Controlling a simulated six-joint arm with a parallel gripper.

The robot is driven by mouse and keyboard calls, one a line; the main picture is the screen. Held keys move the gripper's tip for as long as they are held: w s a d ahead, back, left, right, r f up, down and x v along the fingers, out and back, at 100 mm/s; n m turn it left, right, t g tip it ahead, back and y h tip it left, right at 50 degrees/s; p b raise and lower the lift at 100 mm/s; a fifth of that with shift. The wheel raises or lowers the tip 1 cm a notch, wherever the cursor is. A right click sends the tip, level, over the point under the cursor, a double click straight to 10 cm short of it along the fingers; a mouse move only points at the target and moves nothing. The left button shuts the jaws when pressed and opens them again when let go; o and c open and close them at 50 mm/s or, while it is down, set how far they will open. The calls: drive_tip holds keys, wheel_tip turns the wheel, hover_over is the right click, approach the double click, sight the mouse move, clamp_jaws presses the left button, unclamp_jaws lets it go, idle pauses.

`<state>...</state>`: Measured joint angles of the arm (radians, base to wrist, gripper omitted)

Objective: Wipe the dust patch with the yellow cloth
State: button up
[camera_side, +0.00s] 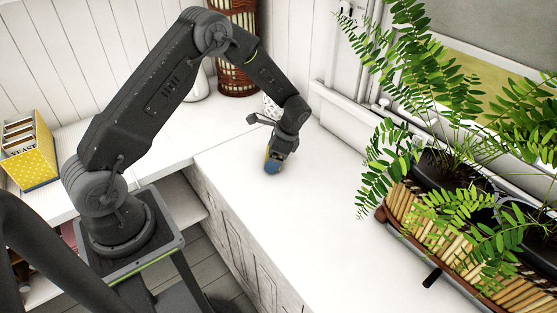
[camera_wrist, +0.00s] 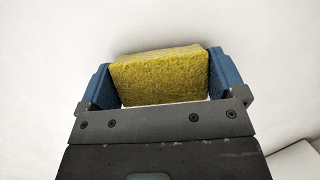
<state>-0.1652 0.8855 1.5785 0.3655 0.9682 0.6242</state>
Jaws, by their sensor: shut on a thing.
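My gripper (camera_wrist: 160,82) is shut on the yellow cloth (camera_wrist: 160,75), which looks like a thick folded block between the two blue fingers in the wrist view. In the side view my gripper (camera_side: 273,163) points down at the white counter near its left edge. Only a sliver of the yellow cloth (camera_side: 267,153) shows there, beside the blue fingertips. The fingertips are at or close to the counter surface; I cannot tell whether the cloth touches it. I cannot make out the dust patch in either view.
Ferns in a bamboo-sided planter (camera_side: 430,225) fill the right of the white counter (camera_side: 300,235). A yellow dotted box (camera_side: 30,165) stands on the left shelf. A woven red-brown basket (camera_side: 237,75) stands behind my arm. The counter's middle is clear.

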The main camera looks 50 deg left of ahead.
sight(251, 165)
drive_tip(key=a, duration=0.2)
drive_tip(key=shift+a, duration=0.3)
drive_tip(key=shift+d, duration=5.55)
drive_tip(key=shift+s, duration=0.75)
drive_tip(key=shift+s+a, duration=0.15)
drive_tip(key=shift+a, duration=5.5)
drive_tip(key=shift+s, duration=0.75)
drive_tip(key=shift+s+d, duration=0.1)
drive_tip(key=shift+d, duration=5.55)
drive_tip(key=shift+s, duration=0.8)
drive_tip(key=shift+a, duration=5.3)
drive_tip(key=shift+a+r, duration=0.15)
drive_tip(key=shift+r, duration=0.45)
drive_tip(key=shift+a+r, duration=0.15)
drive_tip(key=shift+r, duration=3.3)
